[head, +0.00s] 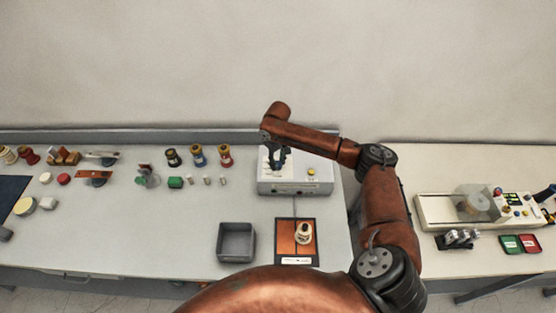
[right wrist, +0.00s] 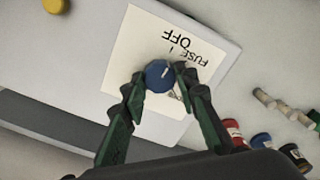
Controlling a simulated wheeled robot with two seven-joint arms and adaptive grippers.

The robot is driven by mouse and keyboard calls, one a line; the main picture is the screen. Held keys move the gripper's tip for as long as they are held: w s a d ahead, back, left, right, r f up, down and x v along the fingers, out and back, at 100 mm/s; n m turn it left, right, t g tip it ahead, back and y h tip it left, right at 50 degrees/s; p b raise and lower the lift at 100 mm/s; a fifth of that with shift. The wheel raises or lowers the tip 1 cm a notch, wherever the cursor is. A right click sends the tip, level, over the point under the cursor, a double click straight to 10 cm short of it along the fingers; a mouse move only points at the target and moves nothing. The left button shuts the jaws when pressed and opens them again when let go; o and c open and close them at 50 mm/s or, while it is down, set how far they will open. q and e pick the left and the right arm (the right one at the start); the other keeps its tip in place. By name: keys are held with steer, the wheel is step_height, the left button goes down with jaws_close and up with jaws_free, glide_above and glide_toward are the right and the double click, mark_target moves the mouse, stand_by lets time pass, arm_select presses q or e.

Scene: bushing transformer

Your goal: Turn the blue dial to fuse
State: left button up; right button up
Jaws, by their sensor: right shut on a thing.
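The blue dial (right wrist: 159,73) sits on a white label panel (right wrist: 128,45) on top of a pale box (head: 292,187). In the right wrist view the words OFF and FUSE show upside down beside the dial. Its white pointer mark slants up and to the right, toward the lettering; I cannot tell exactly which word it points at. My right gripper (right wrist: 160,75) is shut on the dial, one dark green finger on each side. My left gripper is not in view.
A yellow button (head: 311,171) is on the same box. Several coloured spools (head: 198,155) stand to its left. A grey bin (head: 236,242) and an orange board with a white part (head: 303,235) lie in front. Another device (head: 470,208) stands on the right table.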

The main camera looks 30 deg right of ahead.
mark_target(278, 164)
steer(key=m+p, duration=0.1)
steer(key=p, duration=0.1)
steer(key=m+p, duration=0.2)
steer(key=p, duration=0.1)
steer(key=m+p, duration=0.2)
steer(key=p, duration=0.1)
steer(key=shift+s, duration=0.3)
steer(key=shift+m+p, duration=0.6)
steer(key=shift+p, duration=0.1)
steer(key=shift+f+m+p, duration=0.2)
steer(key=shift+m+p, duration=0.2)
steer(key=shift+p, duration=0.1)
steer(key=o, duration=1)
steer(key=shift+r, duration=0.1)
steer(key=shift+o, duration=0.8)
steer(key=shift+w, duration=0.1)
steer(key=shift+r, duration=0.1)
step_height(278, 164, up, 12)
